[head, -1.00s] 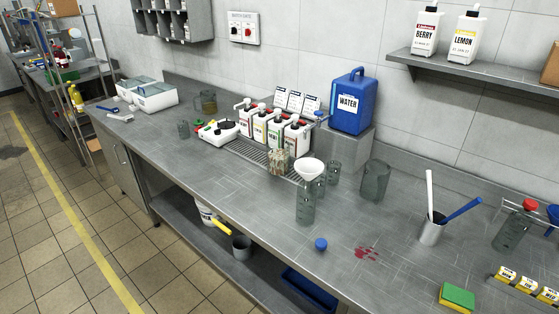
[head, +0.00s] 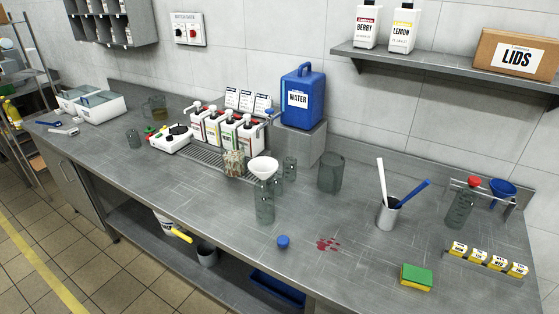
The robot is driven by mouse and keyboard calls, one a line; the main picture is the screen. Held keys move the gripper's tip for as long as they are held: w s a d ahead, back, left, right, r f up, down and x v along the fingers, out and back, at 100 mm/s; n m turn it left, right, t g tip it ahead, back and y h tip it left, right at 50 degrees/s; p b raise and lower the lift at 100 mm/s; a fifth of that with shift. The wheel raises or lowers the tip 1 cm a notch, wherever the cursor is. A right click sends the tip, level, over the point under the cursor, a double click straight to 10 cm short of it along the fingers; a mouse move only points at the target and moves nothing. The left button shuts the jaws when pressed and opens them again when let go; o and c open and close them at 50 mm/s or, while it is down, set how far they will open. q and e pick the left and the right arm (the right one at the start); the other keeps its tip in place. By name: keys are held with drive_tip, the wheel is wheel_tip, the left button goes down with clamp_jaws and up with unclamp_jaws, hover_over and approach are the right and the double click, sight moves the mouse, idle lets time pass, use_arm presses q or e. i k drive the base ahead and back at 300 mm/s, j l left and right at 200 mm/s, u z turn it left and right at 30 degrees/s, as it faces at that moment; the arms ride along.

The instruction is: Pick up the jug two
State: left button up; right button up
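No label reading "jug two" can be made out. A clear grey jug-like vessel (head: 331,173) stands upright on the steel counter (head: 205,200), right of the middle and in front of the blue water container. A brownish clear jug (head: 155,106) stands far back on the left, behind the white scale-like device. I cannot tell which of these is jug two. Neither of my grippers is in view.
A bottle with a white funnel (head: 264,200), small glasses (head: 290,168), a blue cap (head: 283,242) and a red spill (head: 328,244) lie near the grey vessel. A utensil cup (head: 388,213) and sponge (head: 416,277) are to the right. The blue water container (head: 302,97) stands behind.

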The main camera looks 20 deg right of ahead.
sight(234, 162)
drive_tip(key=i+j+z, duration=0.15)
drive_tip(key=z, duration=0.25)
drive_tip(key=i+j+z, duration=0.1)
drive_tip(key=j+z, duration=0.3)
drive_tip(key=i+j+z, duration=0.1)
drive_tip(key=z, duration=0.25)
drive_tip(key=j, duration=0.1)
